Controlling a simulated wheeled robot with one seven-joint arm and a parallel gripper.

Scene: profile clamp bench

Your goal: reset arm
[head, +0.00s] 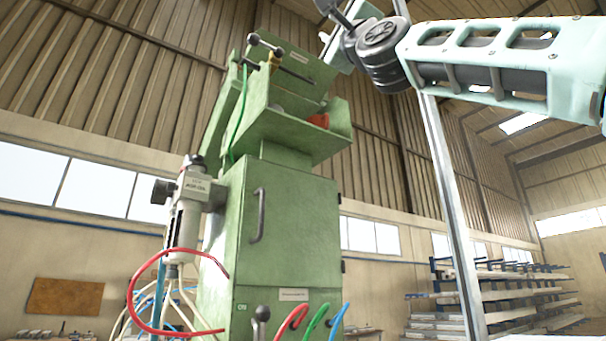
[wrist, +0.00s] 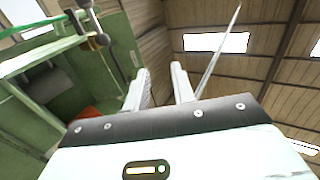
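My gripper (wrist: 160,84) shows in the wrist view with its two fingers apart and nothing between them. In the head view my pale mint arm reaches in from the right at the top. Its wrist end is close to the upper part of the green clamp machine (head: 290,220), and the gripper end is partly cut off by the top edge. In the wrist view the machine's green upper housing (wrist: 45,115) fills the left side, beside the fingers. I cannot tell the exact gap between them.
A lever with black knobs (head: 268,48) sticks out at the machine's top. An orange-red item (head: 318,120) lies on its upper shelf. A grey air unit (head: 187,205) with several hoses hangs at its left. A storage rack (head: 490,290) stands back right. Open air lies right of the machine.

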